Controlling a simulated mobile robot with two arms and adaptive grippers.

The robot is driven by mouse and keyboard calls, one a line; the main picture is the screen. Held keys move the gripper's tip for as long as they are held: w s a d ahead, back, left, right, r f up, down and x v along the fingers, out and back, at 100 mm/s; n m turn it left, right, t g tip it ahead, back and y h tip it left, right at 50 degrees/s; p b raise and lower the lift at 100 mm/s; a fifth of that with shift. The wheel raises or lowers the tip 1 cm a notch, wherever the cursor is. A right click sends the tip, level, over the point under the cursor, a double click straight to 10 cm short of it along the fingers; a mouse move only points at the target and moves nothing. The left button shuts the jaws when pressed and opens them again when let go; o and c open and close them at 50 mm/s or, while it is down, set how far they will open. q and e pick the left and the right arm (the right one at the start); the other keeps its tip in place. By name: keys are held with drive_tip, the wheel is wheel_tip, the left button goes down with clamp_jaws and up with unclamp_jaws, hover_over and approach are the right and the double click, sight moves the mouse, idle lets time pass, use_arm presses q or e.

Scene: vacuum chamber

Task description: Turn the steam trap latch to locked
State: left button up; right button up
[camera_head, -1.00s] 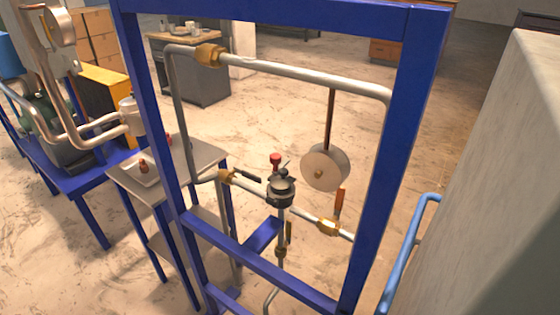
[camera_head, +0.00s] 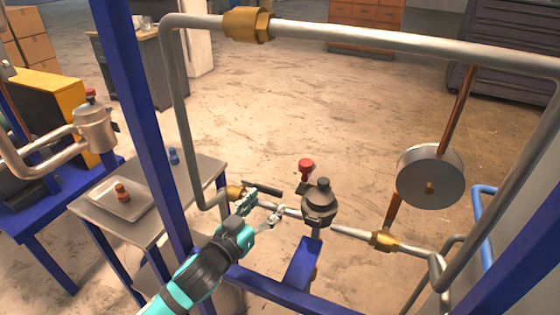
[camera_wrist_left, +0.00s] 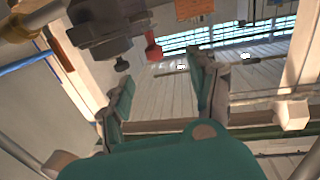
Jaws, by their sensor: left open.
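The steam trap (camera_head: 319,206) is a dark grey round body on the lower pipe inside the blue frame. A red knob (camera_head: 306,166) stands behind it, and a black-handled lever (camera_head: 262,187) lies to its left. I cannot tell which part is the latch. My left gripper (camera_head: 264,206) is open and empty, left of the trap by the lower pipe. In the left wrist view, the open fingers (camera_wrist_left: 164,84) have nothing between them. A dark grey body (camera_wrist_left: 98,28) and a red knob (camera_wrist_left: 152,49) show above and beyond them there.
The blue frame (camera_head: 137,105) stands around the pipes, with its crossbar below my left arm. A round grey disc (camera_head: 430,176) hangs at the right. A side table (camera_head: 205,175) with a tray (camera_head: 105,196) stands at the left. Open floor lies behind.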

sight(302, 167)
use_arm(q)
drive_tip(key=r+x, duration=0.1)
drive_tip(key=x, duration=0.4)
drive_tip(key=d+p+x, duration=0.1)
drive_tip(key=x, duration=0.4)
drive_tip(key=r+x, duration=0.1)
drive_tip(key=x, duration=0.5)
drive_tip(key=shift+s+d+r+p, duration=0.2)
drive_tip(key=shift+d+r+p, duration=0.1)
drive_tip(key=shift+w+d, duration=0.2)
drive_tip(key=shift+w, duration=0.15)
use_arm(e)
drive_tip(key=shift+s+d+r, duration=0.25)
drive_tip(key=shift+d+r, duration=0.05)
drive_tip(key=shift+r, duration=0.25)
drive_tip(key=shift+d, duration=0.1)
use_arm(q)
drive_tip(key=shift+c, duration=0.7)
clamp_jaws()
drive_tip(key=shift+w+f, duration=0.1)
drive_tip(key=shift+w, duration=0.05)
use_arm(e)
drive_tip(key=shift+d, duration=0.2)
